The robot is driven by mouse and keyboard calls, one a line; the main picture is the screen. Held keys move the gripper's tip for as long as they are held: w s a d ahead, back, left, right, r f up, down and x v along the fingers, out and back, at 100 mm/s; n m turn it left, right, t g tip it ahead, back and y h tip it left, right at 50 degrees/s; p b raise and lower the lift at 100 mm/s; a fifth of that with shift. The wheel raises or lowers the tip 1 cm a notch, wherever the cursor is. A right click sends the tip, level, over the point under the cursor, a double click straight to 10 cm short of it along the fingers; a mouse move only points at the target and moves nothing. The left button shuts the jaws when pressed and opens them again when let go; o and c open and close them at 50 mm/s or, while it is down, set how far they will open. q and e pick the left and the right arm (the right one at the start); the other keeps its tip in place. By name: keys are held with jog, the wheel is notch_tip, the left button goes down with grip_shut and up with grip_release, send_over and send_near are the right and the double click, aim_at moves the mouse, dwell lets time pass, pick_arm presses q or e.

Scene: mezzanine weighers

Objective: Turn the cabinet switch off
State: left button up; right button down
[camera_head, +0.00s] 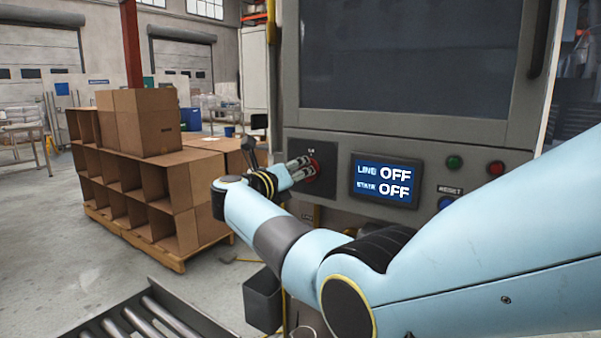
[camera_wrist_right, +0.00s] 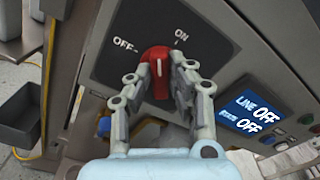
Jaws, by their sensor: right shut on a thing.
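The cabinet switch is a red rotary knob (camera_wrist_right: 157,70) with a white line, on a dark plate (camera_wrist_right: 112,62) marked OFF at left and ON at right. The line points roughly up in the wrist view, between the two marks. My right gripper (camera_wrist_right: 160,66) is shut on the knob, one finger on each side. In the head view, the right gripper (camera_head: 303,167) reaches the red knob (camera_head: 317,168) from the left, its fingers partly covering it. The blue display (camera_head: 385,181) right of the switch reads OFF on both lines. My left gripper is not in view.
Green (camera_head: 453,162) and red (camera_head: 496,168) buttons sit right of the display, with a blue one (camera_head: 446,203) below. A dark bin (camera_head: 263,300) hangs below the panel. Cardboard boxes (camera_head: 147,122) stand on a pallet at left; a roller conveyor (camera_head: 150,315) lies in front.

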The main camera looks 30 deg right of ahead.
jog(key=n+p, duration=0.1)
jog(key=n, duration=0.4)
jog(key=n+p, duration=0.1)
jog(key=n, duration=0.5)
jog(key=shift+w+a+f, duration=0.1)
jog(key=shift+w+f, duration=0.05)
dwell(0.3)
jog(key=c, duration=1.2)
grip_release()
jog(key=shift+f, duration=0.1)
jog(key=shift+c, duration=0.2)
jog(key=v, duration=0.7)
jog(key=shift+a, duration=0.25)
